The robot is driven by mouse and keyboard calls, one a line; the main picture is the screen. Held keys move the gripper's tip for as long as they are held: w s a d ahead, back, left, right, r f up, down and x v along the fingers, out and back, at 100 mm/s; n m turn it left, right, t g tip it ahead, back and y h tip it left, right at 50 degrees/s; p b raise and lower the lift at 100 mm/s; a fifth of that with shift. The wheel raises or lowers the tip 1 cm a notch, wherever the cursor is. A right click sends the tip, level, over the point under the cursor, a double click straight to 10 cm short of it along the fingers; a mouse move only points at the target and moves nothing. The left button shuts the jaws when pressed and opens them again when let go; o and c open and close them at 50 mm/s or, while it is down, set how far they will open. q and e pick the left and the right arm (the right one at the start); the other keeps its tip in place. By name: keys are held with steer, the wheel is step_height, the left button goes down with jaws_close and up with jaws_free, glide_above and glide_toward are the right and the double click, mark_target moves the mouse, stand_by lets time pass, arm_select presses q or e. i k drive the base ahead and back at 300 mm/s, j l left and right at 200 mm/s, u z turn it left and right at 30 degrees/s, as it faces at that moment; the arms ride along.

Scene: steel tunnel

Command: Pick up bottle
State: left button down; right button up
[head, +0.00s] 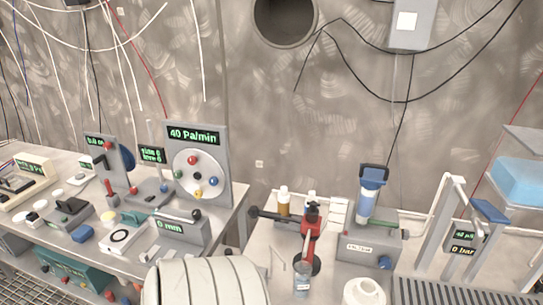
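A small brown bottle (284,204) with a white cap stands upright at the back of the right-hand bench, left of a red and black device (311,232). A small clear jar (302,281) with a label stands in front of that device. A white rounded container (365,293) with a neck is cut off by the bottom edge; I cannot tell if it is a bottle. Neither of my grippers shows in the head view.
A grey box (369,247) carrying a blue-capped clear cylinder (371,190) stands right of the red device. A grey frame with a gauge (462,241) is further right. The left bench (228,214) is crowded with instruments and a dial panel (197,165).

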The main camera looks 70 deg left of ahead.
mark_target(302, 273)
steer(key=u, duration=1.85)
steer(key=j, duration=0.1)
